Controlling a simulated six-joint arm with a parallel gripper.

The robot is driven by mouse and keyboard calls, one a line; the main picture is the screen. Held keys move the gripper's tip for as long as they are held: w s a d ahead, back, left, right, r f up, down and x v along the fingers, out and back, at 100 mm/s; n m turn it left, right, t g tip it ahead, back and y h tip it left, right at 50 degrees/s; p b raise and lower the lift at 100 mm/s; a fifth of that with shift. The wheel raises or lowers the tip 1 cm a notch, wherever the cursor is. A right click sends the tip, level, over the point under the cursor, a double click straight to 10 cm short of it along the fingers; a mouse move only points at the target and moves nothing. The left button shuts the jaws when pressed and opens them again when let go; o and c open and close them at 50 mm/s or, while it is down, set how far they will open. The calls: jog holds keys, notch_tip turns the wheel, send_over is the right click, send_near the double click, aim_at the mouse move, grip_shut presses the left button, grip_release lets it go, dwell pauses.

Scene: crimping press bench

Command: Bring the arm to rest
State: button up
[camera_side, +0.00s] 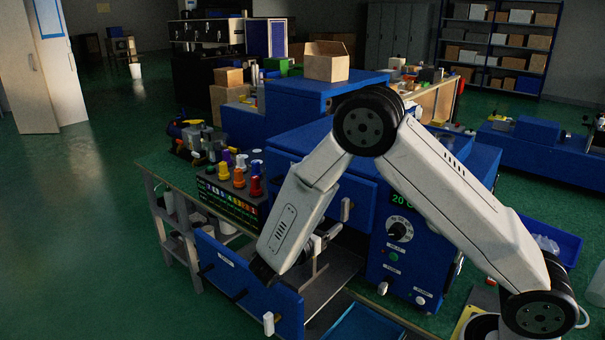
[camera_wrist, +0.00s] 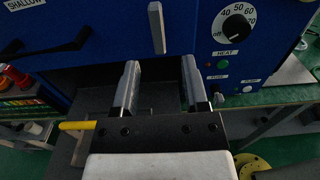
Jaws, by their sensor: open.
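My gripper (camera_wrist: 160,64) shows in the wrist view with its two grey fingers well apart and nothing between them. The fingers point toward the front of the blue press (camera_wrist: 110,30), just below a grey upright handle (camera_wrist: 156,28). In the side view my arm arches over the bench and its forearm slants down in front of the press (camera_side: 375,262). My fingers are mostly hidden behind the forearm there, so I cannot tell their exact gap from the press.
An open blue drawer (camera_side: 240,285) sticks out close to my forearm. A rack of coloured knobs (camera_side: 230,190) stands left. The heat dial (camera_wrist: 237,28) is right of my fingers. A yellow bar (camera_wrist: 77,125) lies left of them. The green floor at left is clear.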

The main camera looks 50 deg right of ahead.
jog(key=s+a+f+m+g+y, duration=0.2)
jog(key=s+f+m+g+y, duration=0.15)
jog(key=s+m+y, duration=0.75)
jog(key=a+m+t+y, duration=0.1)
jog(key=m+t+y, duration=0.1)
jog(key=a+r+m+t+y, duration=0.1)
jog(key=a+m+t+y, duration=0.3)
jog(key=m, duration=0.1)
jog(key=shift+r+y, duration=0.25)
jog(key=shift+y, duration=0.15)
jog(key=shift+c, duration=0.2)
